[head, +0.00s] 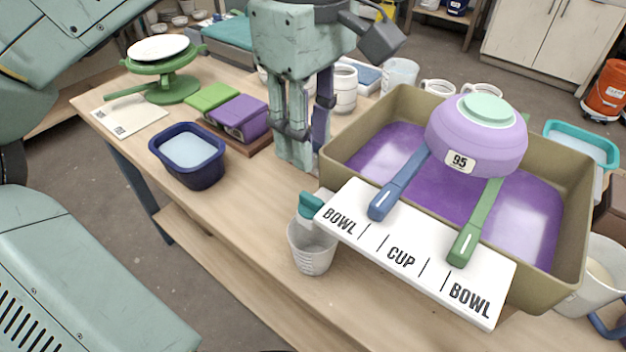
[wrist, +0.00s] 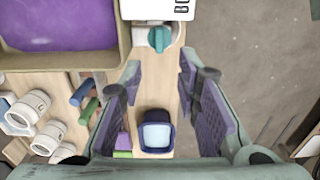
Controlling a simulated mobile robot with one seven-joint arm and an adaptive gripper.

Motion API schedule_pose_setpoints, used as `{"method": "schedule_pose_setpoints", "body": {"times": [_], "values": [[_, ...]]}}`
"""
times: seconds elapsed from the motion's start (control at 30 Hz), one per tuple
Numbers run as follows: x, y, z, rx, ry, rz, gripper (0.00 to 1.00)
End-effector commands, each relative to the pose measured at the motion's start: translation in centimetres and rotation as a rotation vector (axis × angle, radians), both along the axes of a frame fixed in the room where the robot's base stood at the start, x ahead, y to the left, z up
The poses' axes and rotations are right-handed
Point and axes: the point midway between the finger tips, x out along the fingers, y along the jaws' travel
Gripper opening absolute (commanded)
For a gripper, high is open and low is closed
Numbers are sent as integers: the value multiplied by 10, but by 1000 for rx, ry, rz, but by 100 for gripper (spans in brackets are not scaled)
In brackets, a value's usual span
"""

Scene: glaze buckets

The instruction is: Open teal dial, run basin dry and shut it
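The olive basin (head: 570,215) stands on the right of the table and holds purple liquid (head: 400,155); it also shows at top left in the wrist view (wrist: 124,35). The teal dial (head: 311,204) is at the basin's near left corner, partly under the white board. In the wrist view the dial (wrist: 160,39) lies ahead of my fingertips. I cannot tell how it is turned. A grey measuring beaker (head: 312,250) stands just below the dial; no stream shows. My gripper (head: 305,158) points down, left of the basin and behind the dial. Its fingers (wrist: 164,75) are spread and empty.
A white lettered board (head: 415,262) lies across the basin's near rim. An upturned purple bowl (head: 470,135) rests on blue and green bars over it. A navy tub (head: 188,160), purple and green blocks (head: 240,118), and a green turntable (head: 172,85) stand left. Mugs stand behind.

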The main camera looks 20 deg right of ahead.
Motion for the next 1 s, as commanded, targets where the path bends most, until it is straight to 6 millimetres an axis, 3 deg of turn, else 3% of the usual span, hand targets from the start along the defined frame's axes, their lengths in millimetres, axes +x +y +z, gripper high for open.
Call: {"method": "schedule_pose_setpoints", "body": {"times": [0.2, 0.5, 0.87, 1.0], "values": [[-1, 0, -44, -4, 4, -4, 30], [0, 0, -85, -4, 0, 2, 30], [0, 0, -92, -4, -1, 1, 30], [0, 0, -92, -4, -1, 1, 23]]}}
